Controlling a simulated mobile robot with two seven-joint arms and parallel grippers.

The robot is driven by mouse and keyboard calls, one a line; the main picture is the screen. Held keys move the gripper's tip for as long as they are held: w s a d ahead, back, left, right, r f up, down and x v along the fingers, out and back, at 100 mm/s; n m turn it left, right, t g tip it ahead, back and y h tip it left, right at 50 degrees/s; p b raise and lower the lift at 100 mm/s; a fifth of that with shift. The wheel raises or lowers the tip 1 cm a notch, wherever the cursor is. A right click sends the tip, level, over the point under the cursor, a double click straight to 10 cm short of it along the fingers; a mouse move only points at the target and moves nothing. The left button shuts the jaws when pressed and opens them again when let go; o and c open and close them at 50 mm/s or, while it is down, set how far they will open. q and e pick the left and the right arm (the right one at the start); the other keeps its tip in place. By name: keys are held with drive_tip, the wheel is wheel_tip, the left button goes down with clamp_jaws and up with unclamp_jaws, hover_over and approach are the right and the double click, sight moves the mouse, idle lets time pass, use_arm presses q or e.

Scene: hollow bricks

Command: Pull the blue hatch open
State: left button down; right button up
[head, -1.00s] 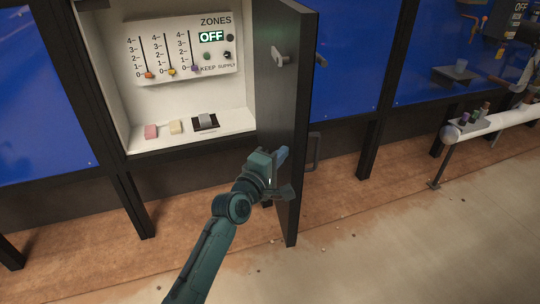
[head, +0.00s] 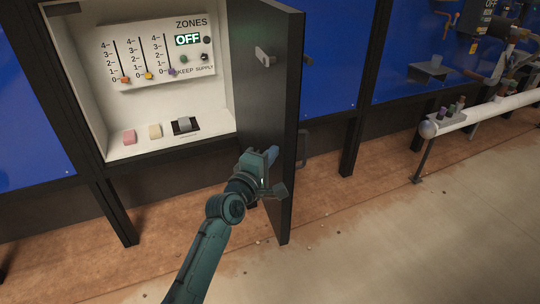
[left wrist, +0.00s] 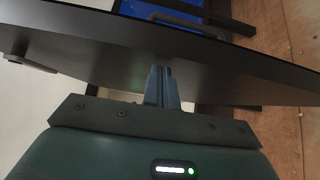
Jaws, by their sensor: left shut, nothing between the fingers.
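The hatch is a dark door (head: 268,100) at the right side of the white cabinet (head: 145,145). It stands open; the face I see looks dark grey, not blue. A small latch (head: 264,56) sits on its inner face, and a bar handle (head: 303,150) shows past its edge on the far side. My left gripper (head: 272,155) is shut and empty at the lower inner face of the door. In the left wrist view its closed fingers (left wrist: 161,85) point at the dark door (left wrist: 100,50); contact cannot be told for sure. My right gripper is not in view.
Inside the cabinet are a ZONES panel (head: 160,52) with sliders and a lit OFF sign, and small blocks on its floor. Blue wall panels (head: 335,60) and dark posts flank it. A white rail (head: 485,112) stands at the right. The front floor is clear.

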use_arm(q)
drive_tip(key=shift+s, duration=0.1)
